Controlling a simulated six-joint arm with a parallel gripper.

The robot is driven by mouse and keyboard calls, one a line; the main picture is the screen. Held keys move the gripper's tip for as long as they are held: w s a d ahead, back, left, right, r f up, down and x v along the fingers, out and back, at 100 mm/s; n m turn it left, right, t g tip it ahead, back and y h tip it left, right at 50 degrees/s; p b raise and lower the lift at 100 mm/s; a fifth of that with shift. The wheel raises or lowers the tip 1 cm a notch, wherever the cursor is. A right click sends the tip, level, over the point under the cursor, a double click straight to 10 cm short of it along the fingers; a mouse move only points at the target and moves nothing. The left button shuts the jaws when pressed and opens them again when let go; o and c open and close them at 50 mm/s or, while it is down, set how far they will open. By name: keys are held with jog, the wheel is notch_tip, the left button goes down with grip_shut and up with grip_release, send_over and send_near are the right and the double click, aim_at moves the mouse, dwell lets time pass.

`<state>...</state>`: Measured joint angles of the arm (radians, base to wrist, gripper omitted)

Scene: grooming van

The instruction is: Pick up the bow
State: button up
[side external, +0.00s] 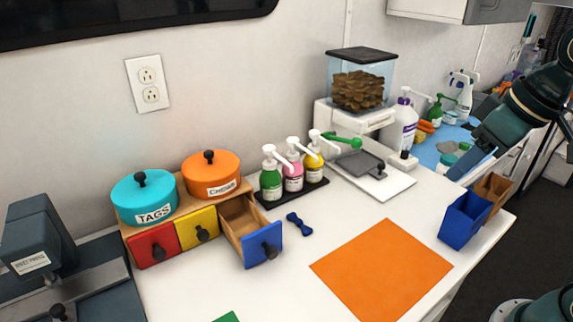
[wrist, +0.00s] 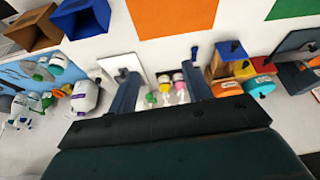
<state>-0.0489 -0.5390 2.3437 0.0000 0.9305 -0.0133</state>
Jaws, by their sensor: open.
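The bow (side external: 299,224) is small and dark blue. It lies on the white counter between the open drawer with the blue front (side external: 263,244) and the orange mat (side external: 375,270). In the wrist view a small dark shape by the right fingertip seems to be the bow (wrist: 194,52). My gripper (side external: 466,167) is at the right of the side view, raised over the counter's right part and well away from the bow. In the wrist view my gripper (wrist: 158,74) has its two fingers wide apart with nothing held between them.
Pump bottles (side external: 293,170) stand on a black tray behind the bow. Turquoise (side external: 143,200) and orange (side external: 211,177) pots sit on the drawer unit. A scale (side external: 366,170), a treat dispenser (side external: 361,80) and blue (side external: 465,218) and brown (side external: 493,190) bins stand to the right. The counter around the bow is clear.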

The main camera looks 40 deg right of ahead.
jog(key=w+a+g, duration=0.1)
jog(key=w+a, duration=0.1)
jog(key=w, duration=0.5)
jog(key=n+g, duration=0.3)
jog(key=g, duration=0.1)
send_over(307, 230)
notch_tip(307, 230, down, 11)
jog(key=shift+d, duration=0.15)
jog(key=shift+f, duration=0.1)
jog(key=shift+f, duration=4.2)
jog(key=shift+f, duration=2.6)
